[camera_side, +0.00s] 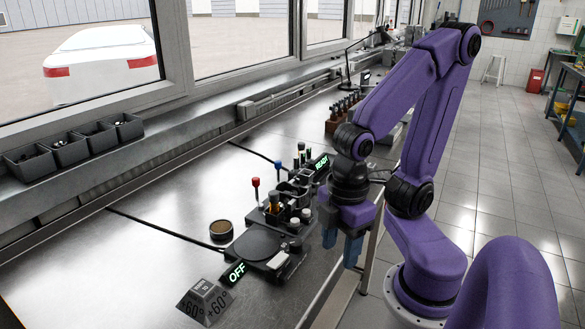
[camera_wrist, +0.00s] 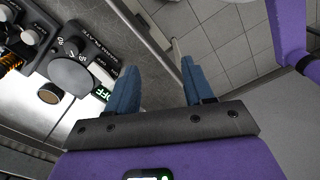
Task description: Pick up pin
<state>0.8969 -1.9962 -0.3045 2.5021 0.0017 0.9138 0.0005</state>
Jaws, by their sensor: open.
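My gripper (camera_side: 341,246) hangs open and empty at the front edge of the bench, to the right of the workstation (camera_side: 252,246). Its blue fingers point down, and in the wrist view nothing lies between them (camera_wrist: 158,68). The workstation has a dark round plate, which shows left of the fingers in the wrist view (camera_wrist: 72,74). Several small upright parts stand behind the plate, among them a red-topped one (camera_side: 255,182) and a blue-topped one (camera_side: 278,167). I cannot tell which of these small parts, if any, is the pin.
A round brown-topped tin (camera_side: 221,231) sits left of the plate. An OFF display (camera_side: 235,272), a READY display (camera_side: 320,163) and a grey block (camera_side: 203,301) stand nearby. Grey bins (camera_side: 70,151) line the sill. A tool rack (camera_side: 345,110) stands farther back.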

